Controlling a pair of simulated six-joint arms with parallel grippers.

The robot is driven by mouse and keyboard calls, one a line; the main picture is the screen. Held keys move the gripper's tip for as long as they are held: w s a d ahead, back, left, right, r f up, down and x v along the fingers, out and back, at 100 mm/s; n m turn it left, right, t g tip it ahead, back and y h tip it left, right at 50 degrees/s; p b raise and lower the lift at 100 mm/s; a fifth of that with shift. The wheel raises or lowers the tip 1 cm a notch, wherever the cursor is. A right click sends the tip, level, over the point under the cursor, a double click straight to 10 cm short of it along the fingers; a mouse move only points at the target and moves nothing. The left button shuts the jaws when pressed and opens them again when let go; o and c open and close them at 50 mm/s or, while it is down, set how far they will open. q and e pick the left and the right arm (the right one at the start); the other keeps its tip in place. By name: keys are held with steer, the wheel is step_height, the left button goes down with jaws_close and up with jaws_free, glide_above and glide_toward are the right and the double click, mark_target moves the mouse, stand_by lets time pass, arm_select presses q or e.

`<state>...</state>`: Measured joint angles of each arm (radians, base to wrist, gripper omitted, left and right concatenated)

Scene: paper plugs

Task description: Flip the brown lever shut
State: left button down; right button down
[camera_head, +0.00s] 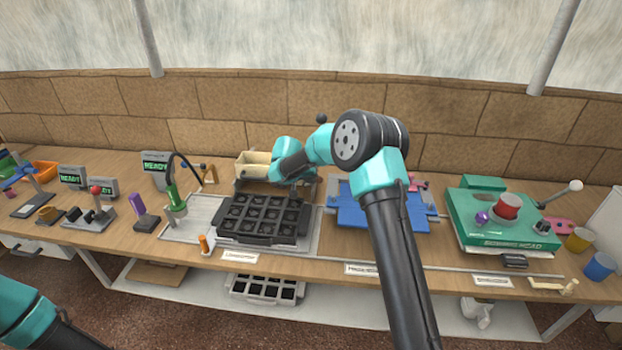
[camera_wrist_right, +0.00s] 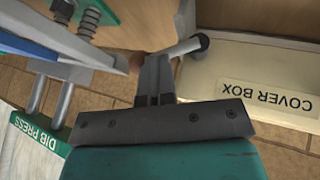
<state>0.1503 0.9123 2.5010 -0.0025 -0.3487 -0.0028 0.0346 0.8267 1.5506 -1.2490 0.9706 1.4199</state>
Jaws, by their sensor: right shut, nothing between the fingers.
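My right gripper (camera_wrist_right: 153,62) is shut and empty in the right wrist view. In the head view it (camera_head: 296,191) points down over the back right of the black tray, partly hidden by my wrist. A small brown rounded part (camera_wrist_right: 137,62) shows just beside the fingertips in the wrist view; most of it is hidden, and I cannot tell whether it is the lever or whether the fingers touch it. A grey rod with a dark knob (camera_wrist_right: 203,41) lies to the right of the fingers. My left arm shows at lower left; its gripper is out of view.
The black compartment tray (camera_head: 262,218) sits at mid-table. The beige cover box (camera_head: 252,165) stands behind it; its label shows in the wrist view (camera_wrist_right: 268,97). A blue fixture (camera_head: 350,207) is to the right, then a green console (camera_head: 480,226). A small orange-brown upright part (camera_head: 204,243) stands at the front edge.

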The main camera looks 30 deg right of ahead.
steer(key=shift+d+r, duration=0.2)
steer(key=shift+d, duration=0.05)
steer(key=shift+w+a+r, duration=0.1)
steer(key=shift+w+a, duration=0.1)
steer(key=shift+a, duration=0.1)
steer(key=shift+w+a, duration=0.15)
steer(key=shift+a, duration=0.2)
steer(key=a+r, duration=0.8)
steer(key=shift+s+r, duration=0.2)
steer(key=shift+r, duration=0.1)
steer(key=shift+a, duration=0.15)
